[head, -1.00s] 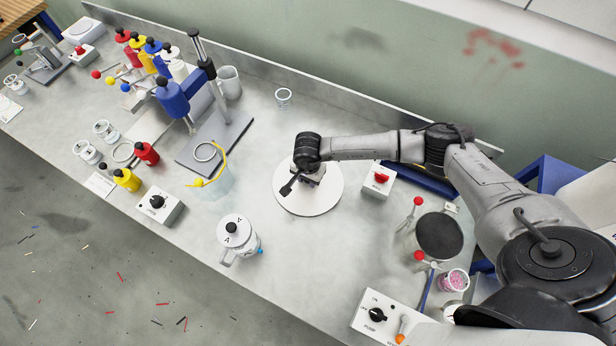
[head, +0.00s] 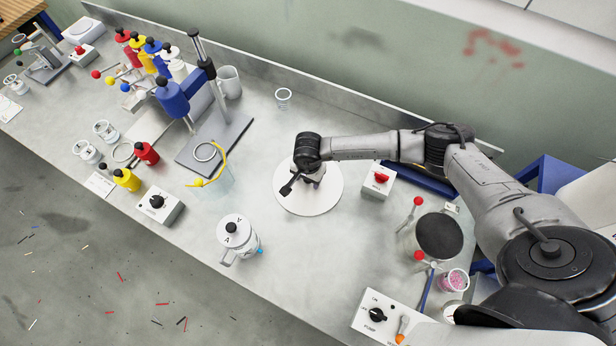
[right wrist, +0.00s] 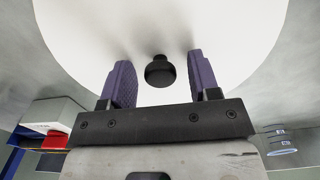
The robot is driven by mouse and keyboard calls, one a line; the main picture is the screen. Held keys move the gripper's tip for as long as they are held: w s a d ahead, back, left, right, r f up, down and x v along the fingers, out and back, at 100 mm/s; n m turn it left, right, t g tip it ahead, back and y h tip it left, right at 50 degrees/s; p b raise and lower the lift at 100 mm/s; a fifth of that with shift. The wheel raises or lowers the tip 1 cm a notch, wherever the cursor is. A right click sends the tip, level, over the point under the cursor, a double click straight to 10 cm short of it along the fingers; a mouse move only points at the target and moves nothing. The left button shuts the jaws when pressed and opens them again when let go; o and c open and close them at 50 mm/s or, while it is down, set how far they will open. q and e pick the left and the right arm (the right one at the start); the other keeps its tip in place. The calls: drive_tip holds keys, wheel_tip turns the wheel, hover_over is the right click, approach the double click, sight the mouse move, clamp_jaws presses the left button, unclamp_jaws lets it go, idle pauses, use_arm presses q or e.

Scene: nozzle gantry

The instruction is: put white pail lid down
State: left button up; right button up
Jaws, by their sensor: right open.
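The white pail lid (head: 308,205) is a large flat white disc that appears to lie flat on the bench in the head view. It also fills much of the right wrist view (right wrist: 75,30), with a black knob (right wrist: 160,70) at its middle. My right gripper (head: 306,180) is above the disc, pointing down. In the right wrist view its two purple-padded fingers (right wrist: 159,66) are open, one on each side of the knob, with gaps to both. In the head view the gripper hides the knob. My left gripper is not in view.
A white lidded jug (head: 236,237) stands left of and nearer than the disc. A red-button box (head: 378,180) is close on the right. A stand (head: 215,140) with a blue bottle is at the left, and a small clear cup (head: 283,97) is behind. Bare bench surrounds the disc.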

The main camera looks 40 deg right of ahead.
wheel_tip(320, 180, up, 12)
drive_tip(key=shift+b, duration=0.3)
idle(0.7)
